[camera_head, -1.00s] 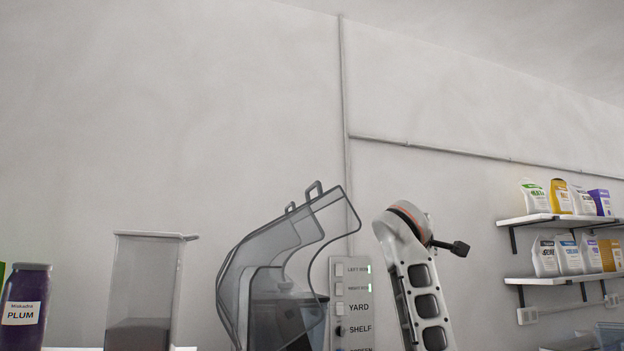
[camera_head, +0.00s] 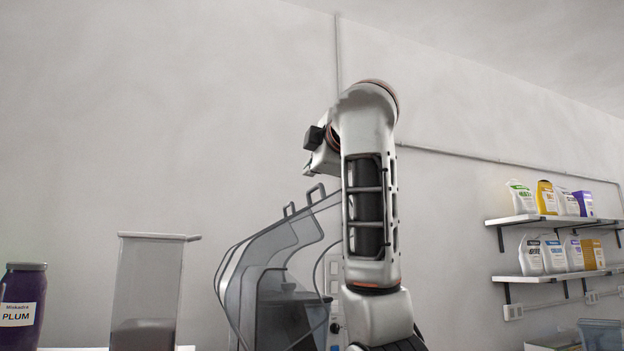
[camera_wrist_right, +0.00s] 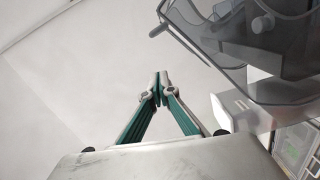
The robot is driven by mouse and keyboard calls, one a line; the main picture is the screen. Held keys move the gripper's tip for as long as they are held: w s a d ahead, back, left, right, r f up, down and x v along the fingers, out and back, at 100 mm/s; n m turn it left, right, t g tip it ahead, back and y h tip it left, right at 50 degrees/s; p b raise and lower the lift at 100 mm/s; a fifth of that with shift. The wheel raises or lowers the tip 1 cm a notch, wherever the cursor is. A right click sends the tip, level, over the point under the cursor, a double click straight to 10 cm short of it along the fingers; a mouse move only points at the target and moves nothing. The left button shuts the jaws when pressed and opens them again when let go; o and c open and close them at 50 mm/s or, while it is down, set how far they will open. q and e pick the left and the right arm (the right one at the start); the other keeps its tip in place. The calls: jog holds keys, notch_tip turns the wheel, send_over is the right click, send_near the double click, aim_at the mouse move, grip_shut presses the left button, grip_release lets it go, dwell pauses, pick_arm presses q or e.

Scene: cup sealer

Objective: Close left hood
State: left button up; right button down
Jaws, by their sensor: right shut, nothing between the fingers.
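The cup sealer's clear grey hoods (camera_head: 268,250) stand tilted up at the lower middle of the head view, overlapping. Two handles show, a larger one (camera_head: 316,192) and a smaller one (camera_head: 289,209); I cannot tell which belongs to the left hood. My right arm rises just right of the hoods and bends left at the top, its gripper end (camera_head: 322,160) above the larger handle, with the fingers mostly hidden. In the right wrist view my right gripper (camera_wrist_right: 158,88) is shut and empty, apart from a clear hood (camera_wrist_right: 235,35) at upper right. My left gripper is out of view.
A clear container (camera_head: 147,285) and a plum jar (camera_head: 20,305) stand at the left. My right arm covers most of the sealer's button panel (camera_head: 334,270). Wall shelves (camera_head: 550,218) with pouches are at the right.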

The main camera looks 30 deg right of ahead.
jog(key=p+x, duration=0.2)
jog(key=x, duration=0.5)
jog(key=shift+d+p, duration=0.15)
jog(key=shift+p, duration=0.15)
jog(key=d, duration=0.3)
jog(key=shift+f, duration=0.3)
jog(key=shift+d, duration=0.35)
jog(key=shift+p, duration=0.3)
jog(key=shift+d+f, duration=0.1)
jog(key=shift+d, duration=0.05)
